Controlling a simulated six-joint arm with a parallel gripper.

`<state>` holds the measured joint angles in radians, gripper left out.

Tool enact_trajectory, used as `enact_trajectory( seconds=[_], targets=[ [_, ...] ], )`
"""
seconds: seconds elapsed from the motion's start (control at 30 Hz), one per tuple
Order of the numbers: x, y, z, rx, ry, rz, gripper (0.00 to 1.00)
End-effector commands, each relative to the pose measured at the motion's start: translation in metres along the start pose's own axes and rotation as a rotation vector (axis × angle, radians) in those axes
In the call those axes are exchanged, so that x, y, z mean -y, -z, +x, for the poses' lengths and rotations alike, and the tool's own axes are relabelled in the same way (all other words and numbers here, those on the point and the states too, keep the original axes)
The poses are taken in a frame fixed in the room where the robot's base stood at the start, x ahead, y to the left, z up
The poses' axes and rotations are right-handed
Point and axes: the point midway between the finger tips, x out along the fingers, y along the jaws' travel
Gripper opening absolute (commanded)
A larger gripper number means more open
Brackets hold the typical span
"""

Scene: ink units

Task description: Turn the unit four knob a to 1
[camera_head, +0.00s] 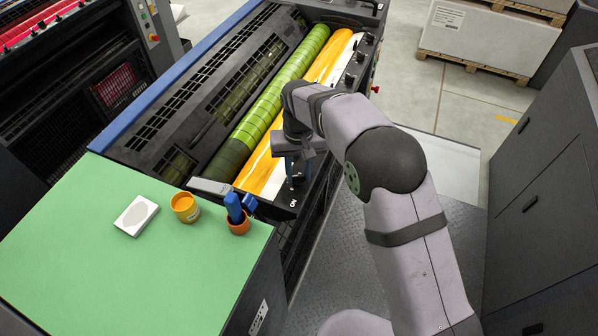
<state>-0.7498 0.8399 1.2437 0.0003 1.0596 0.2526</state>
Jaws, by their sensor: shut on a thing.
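The ink unit (210,82) fills the centre, with a green roller (262,122) and a yellow-orange roller (258,170) behind its right rail. Small black knobs (349,78) stand in a row along this rail. My gripper (297,178) points down at the near end of the rail, shut on a dark knob there. The fingers and arm hide most of that knob, so its setting cannot be read. White lettering like "ON" shows on the rail just in front of it.
A green-topped bench (70,240) at the left holds a white block (136,215), an orange-yellow tub (185,207) and an orange cup (238,224) with a blue tool (234,206), close to my gripper. Dark cabinets (545,210) stand at the right.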

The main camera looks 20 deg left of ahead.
Motion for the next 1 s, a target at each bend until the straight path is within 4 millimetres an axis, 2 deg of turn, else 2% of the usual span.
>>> enact_trajectory(
  seconds=[0.63,0.67,0.7,0.73,1.0],
  targets=[
    [0.0004,0.0025,-0.0027,-0.009,0.001,0.061,0.06],
    [0.0004,0.0025,-0.0027,-0.009,0.001,0.061,0.33],
    [0.0004,0.0025,-0.0028,-0.008,0.001,0.061,0.42],
    [0.0004,0.0023,-0.0026,-0.008,0.001,0.061,0.47],
    [0.0003,0.0011,-0.0012,-0.004,0.001,0.061,0.47]
  ],
)
